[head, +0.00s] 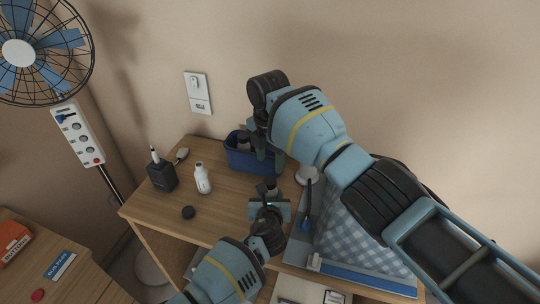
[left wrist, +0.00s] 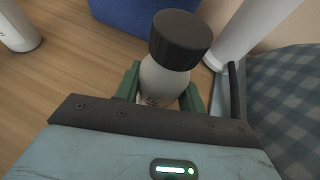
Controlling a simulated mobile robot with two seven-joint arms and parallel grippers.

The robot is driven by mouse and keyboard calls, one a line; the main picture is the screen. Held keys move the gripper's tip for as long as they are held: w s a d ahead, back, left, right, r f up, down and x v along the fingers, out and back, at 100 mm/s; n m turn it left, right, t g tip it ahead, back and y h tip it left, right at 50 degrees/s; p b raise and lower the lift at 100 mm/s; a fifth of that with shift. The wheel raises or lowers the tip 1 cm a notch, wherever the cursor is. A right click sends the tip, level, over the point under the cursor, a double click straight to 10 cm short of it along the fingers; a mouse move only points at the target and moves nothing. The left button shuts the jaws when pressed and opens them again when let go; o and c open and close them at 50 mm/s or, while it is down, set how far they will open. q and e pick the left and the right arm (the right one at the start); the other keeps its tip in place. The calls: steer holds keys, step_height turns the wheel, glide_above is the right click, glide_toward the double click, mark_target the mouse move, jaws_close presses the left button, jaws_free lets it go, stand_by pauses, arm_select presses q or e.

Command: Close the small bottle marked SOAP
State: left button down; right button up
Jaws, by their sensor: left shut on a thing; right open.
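My left gripper (head: 270,200) is shut around a small pale bottle (left wrist: 165,80) standing upright between its green fingers. A black cap (left wrist: 180,38) sits on top of this bottle; whether it is fully tight I cannot tell. Its label is mostly hidden by the gripper, so I cannot read it. In the head view the dark cap (head: 270,184) shows just above the left gripper. My right gripper (head: 268,160) is open, pointing down by the blue bin, above and behind the held bottle. A second white bottle (head: 202,180) stands uncapped farther left, with a loose black cap (head: 188,212) near it.
The blue bin (head: 240,160) stands at the back, with a dark-topped item inside. A black box (head: 162,177) stands at the table's left. A blue checked cloth (head: 350,228) lies at the right beside a white object (head: 307,174).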

mark_target(270, 180)
steer(key=n, duration=0.5)
steer(key=shift+r, duration=0.2)
steer(key=shift+f, duration=4.05)
steer(key=c, duration=1)
steer(key=m, duration=0.6)
steer(key=shift+m, duration=0.4)
steer(key=m, duration=1.8)
steer(key=shift+m, duration=0.4)
